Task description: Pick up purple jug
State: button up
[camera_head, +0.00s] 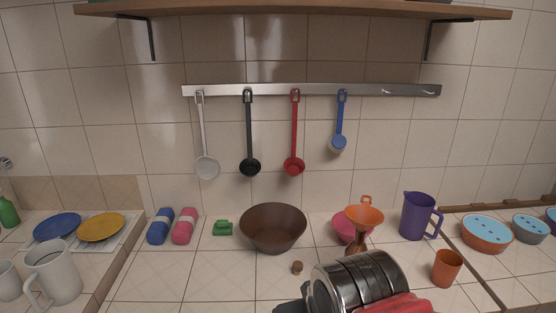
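The purple jug (416,217) stands upright on the tiled counter at the right, near the back wall. Its handle points to the right, and nothing hides it. Part of my arm, a silver banded cylinder with a red part, shows at the bottom centre, in front and to the left of the jug. A dark part at its left, cut by the bottom edge, may be my gripper (291,304). Its fingers cannot be made out. The arm is apart from the jug in the picture.
An orange cup (447,268) stands just in front of the jug. An orange funnel (364,216) and a pink bowl (343,228) are to its left, with a brown bowl (273,233) farther left. Blue-topped bowls (487,230) stand right. Utensils hang from a wall rail (225,91).

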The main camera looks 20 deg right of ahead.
aim_at(418, 210)
jog(key=z, duration=1.4)
